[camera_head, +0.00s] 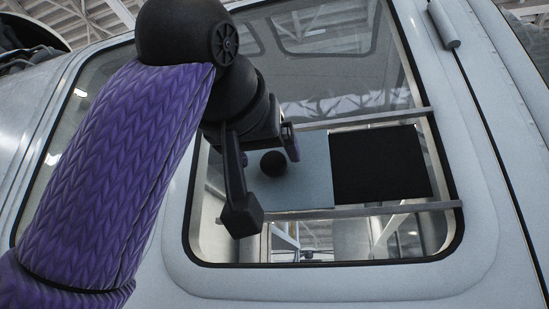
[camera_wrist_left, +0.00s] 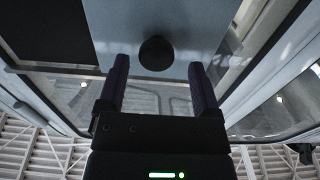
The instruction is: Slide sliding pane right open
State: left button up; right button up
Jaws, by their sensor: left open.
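The sliding pane (camera_head: 311,175) is a pale grey-blue panel between two rails in the window of a white door. A round black knob (camera_head: 272,163) sits on it. My left gripper (camera_head: 267,184) is open in front of the pane, with one finger to each side of the knob in the picture. In the left wrist view the knob (camera_wrist_left: 157,53) shows at the pane (camera_wrist_left: 205,22), centred between the spread fingertips (camera_wrist_left: 158,63). I cannot tell whether a finger touches the knob. The pane's left part is partly hidden by my gripper. My right gripper is not in view.
A black rectangular panel (camera_head: 382,163) lies just right of the pane, between the upper rail (camera_head: 375,116) and lower rail (camera_head: 385,211). The window frame (camera_head: 330,279) surrounds them. A grey cylindrical fitting (camera_head: 443,24) sits at upper right.

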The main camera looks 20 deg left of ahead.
pick_arm(q)
jog(key=s+b, duration=0.2)
jog(key=s, duration=0.7)
jog(key=shift+s, duration=0.2)
